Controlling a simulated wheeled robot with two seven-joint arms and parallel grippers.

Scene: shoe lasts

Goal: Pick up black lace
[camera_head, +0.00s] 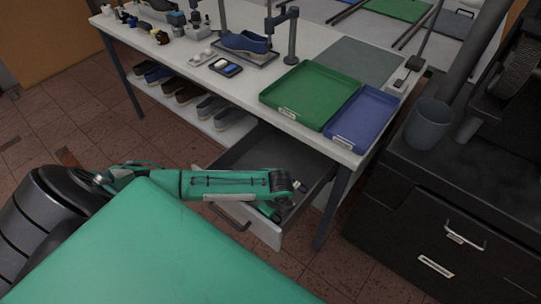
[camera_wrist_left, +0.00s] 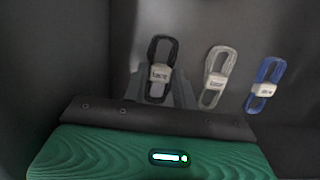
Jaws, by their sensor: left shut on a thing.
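The black lace (camera_wrist_left: 161,50) is a looped bundle with a pale label band, in the left wrist view. It is inside the open drawer (camera_head: 262,232) under the workbench. My left gripper (camera_wrist_left: 163,85) is shut on the black lace, its grey fingers at the label. In the head view my left gripper (camera_head: 272,210) reaches down into the drawer, and my arm hides the black lace there. A grey-white lace (camera_wrist_left: 217,75) and a blue lace (camera_wrist_left: 266,83) lie to the right of the black one, apart from it. My right gripper is out of view.
The drawer's walls stand close around my left gripper. Above it, the workbench (camera_head: 228,84) holds a green tray (camera_head: 309,93), a blue tray (camera_head: 362,118) and a blue shoe (camera_head: 244,43). A black cabinet (camera_head: 440,215) with a grey cup (camera_head: 428,124) stands to the right.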

